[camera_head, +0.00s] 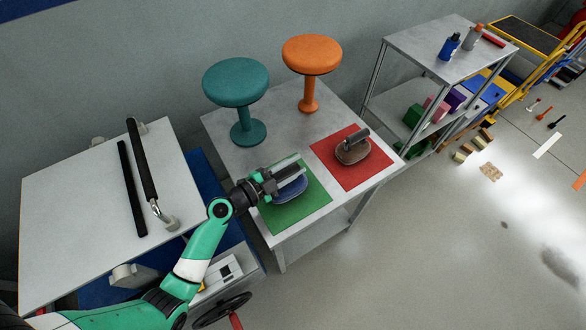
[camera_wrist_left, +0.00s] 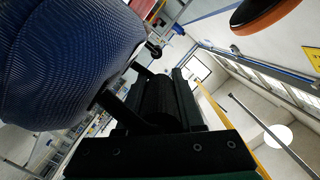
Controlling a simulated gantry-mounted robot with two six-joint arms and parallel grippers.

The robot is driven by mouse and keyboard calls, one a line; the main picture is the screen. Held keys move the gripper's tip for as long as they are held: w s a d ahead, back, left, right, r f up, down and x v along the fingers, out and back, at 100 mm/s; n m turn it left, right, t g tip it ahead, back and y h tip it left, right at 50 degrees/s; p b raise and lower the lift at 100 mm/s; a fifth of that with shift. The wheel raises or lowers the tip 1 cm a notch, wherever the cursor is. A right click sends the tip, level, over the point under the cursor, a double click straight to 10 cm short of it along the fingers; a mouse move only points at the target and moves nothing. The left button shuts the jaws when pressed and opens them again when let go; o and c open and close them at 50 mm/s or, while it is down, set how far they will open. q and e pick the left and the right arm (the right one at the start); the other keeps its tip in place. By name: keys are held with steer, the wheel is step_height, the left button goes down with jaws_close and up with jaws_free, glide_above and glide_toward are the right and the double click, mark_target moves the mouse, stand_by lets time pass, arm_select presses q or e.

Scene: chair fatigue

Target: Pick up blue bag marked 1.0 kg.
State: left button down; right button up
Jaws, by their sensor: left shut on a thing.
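The blue bag (camera_head: 291,190) is at the green mat (camera_head: 310,208) on the grey table, partly hidden under my left gripper (camera_head: 278,178). In the left wrist view the blue bag (camera_wrist_left: 62,62) fills the left side, with a woven surface, close to my left gripper (camera_wrist_left: 143,80). The left gripper is shut on the bag's upper part, which the fingers mostly hide. I cannot tell whether the bag touches the mat. No 1.0 kg marking is readable. My right gripper is not in view.
A teal stool (camera_head: 236,82) and an orange stool (camera_head: 312,55) stand behind on the table. A metal shelf (camera_head: 400,42) stands farther right.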

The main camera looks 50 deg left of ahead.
arm_select(q)
steer(key=s+d+r+p, duration=0.6)
steer(key=s+d+r, duration=0.2)
steer(key=s+r, duration=0.3)
steer(key=shift+s+r, duration=0.2)
steer(key=shift+r, duration=0.4)
